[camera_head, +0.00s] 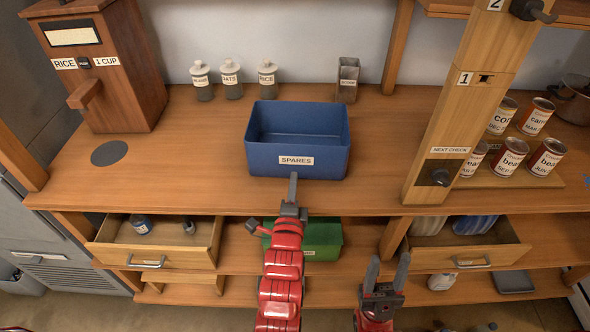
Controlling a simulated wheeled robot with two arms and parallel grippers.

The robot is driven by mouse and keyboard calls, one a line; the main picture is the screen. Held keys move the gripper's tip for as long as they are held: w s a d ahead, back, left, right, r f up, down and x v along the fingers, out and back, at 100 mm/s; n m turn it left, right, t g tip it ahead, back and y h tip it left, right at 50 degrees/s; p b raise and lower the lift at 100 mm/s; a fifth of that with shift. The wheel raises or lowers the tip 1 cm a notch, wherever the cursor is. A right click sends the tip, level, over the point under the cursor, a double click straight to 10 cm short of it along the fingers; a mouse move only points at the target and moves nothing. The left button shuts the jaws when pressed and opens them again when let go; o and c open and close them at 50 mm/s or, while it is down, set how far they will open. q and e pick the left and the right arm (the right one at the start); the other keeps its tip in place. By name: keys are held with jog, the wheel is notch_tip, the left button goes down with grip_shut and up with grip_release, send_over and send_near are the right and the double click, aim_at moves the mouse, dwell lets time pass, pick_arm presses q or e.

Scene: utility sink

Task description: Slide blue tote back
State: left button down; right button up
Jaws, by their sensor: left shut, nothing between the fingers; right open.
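The blue tote (320,166) stands upright on the wooden counter, with a white SPARES label on its front. It looks empty. My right gripper (388,262) is open and empty, low in front of the shelves and apart from the tote.
Jars (231,80) and a grey tin (347,80) stand behind the tote. A wooden RICE dispenser (105,70) is at left, a post (460,100) and cans (510,155) at right. Below are open drawers (160,257) (470,258) and a green tote (322,240).

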aim_at(296, 165)
pick_arm(q)
jog(key=shift+w+d+r, duration=0.1)
jog(key=shift+w, duration=1.05)
jog(key=shift+w+d+p, duration=0.1)
jog(key=shift+w+p, duration=0.25)
jog(key=shift+w, duration=0.15)
jog(key=shift+w, duration=0.1)
jog(key=shift+w+b, duration=0.4)
jog(key=shift+b, duration=0.1)
jog(key=w+b, duration=0.1)
jog(key=w, duration=0.1)
jog(key=w+b, duration=0.1)
jog(key=w, duration=0.1)
jog(key=w+b, duration=0.1)
jog(key=w, duration=0.1)
jog(key=shift+d+f+b, duration=0.25)
jog(key=shift+d+b, duration=0.05)
jog(key=shift+w, duration=0.45)
jog(key=shift+r, duration=0.15)
